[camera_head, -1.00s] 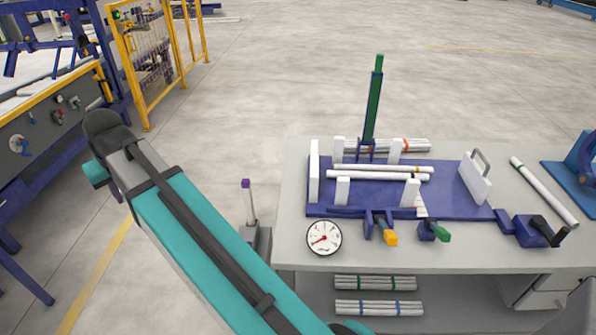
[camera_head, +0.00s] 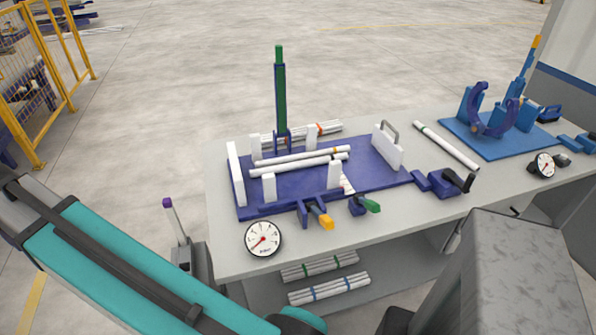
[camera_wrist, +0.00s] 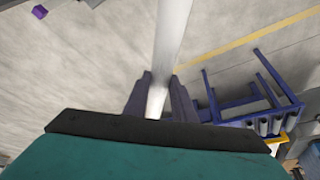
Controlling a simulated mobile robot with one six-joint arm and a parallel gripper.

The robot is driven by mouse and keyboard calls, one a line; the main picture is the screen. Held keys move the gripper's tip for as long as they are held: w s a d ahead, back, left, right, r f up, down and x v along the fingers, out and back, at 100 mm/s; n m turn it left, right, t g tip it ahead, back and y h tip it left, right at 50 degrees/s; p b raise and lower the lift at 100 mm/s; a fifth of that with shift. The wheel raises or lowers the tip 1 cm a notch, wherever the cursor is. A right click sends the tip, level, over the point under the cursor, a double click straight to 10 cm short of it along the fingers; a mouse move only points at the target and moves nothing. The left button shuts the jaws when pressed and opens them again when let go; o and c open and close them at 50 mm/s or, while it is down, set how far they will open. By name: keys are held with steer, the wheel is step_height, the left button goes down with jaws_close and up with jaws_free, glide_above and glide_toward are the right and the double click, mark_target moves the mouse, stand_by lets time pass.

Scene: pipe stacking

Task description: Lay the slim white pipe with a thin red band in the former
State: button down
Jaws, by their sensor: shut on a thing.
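The former is a dark blue plate (camera_head: 372,178) with white uprights on the grey workbench in the head view. Two white pipes (camera_head: 300,158) lie in it between the uprights; one shows a yellow-orange band near its right end. My gripper (camera_wrist: 160,98) shows in the wrist view, its two dark blue fingers shut on a white pipe (camera_wrist: 172,35). That pipe runs up out of the picture, and no band shows on its visible part. The head view does not show my gripper or the held pipe.
A green post (camera_head: 280,95) stands behind the former, and a white handled block (camera_head: 388,148) stands on its right end. Clamps with orange and green handles and a dial gauge (camera_head: 263,239) line the front. A loose pipe (camera_head: 445,145) lies to the right. A purple-topped post (camera_head: 173,218) stands left of the bench.

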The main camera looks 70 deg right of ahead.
steer(key=s+d+f+m+g+h, duration=0.1)
steer(key=s+d+m, duration=0.35)
steer(key=d, duration=0.95)
steer(key=s+d+f+m+g+h, duration=0.15)
steer(key=s+d+m, duration=0.3)
steer(key=d, duration=0.85)
steer(key=s+d+f+m+g+h, duration=0.15)
steer(key=s+d+m, duration=0.35)
steer(key=d, duration=0.9)
steer(key=m+g+y+b, duration=0.1)
steer(key=m+g, duration=0.3)
steer(key=m, duration=1)
glide_above(305, 187)
step_height(305, 187, down, 6)
steer(key=shift+d+f, duration=0.15)
steer(key=shift+d, duration=0.05)
steer(key=shift+f, duration=0.15)
steer(key=shift+f+p, duration=0.55)
steer(key=shift+f, duration=2.45)
steer(key=shift+f, duration=0.1)
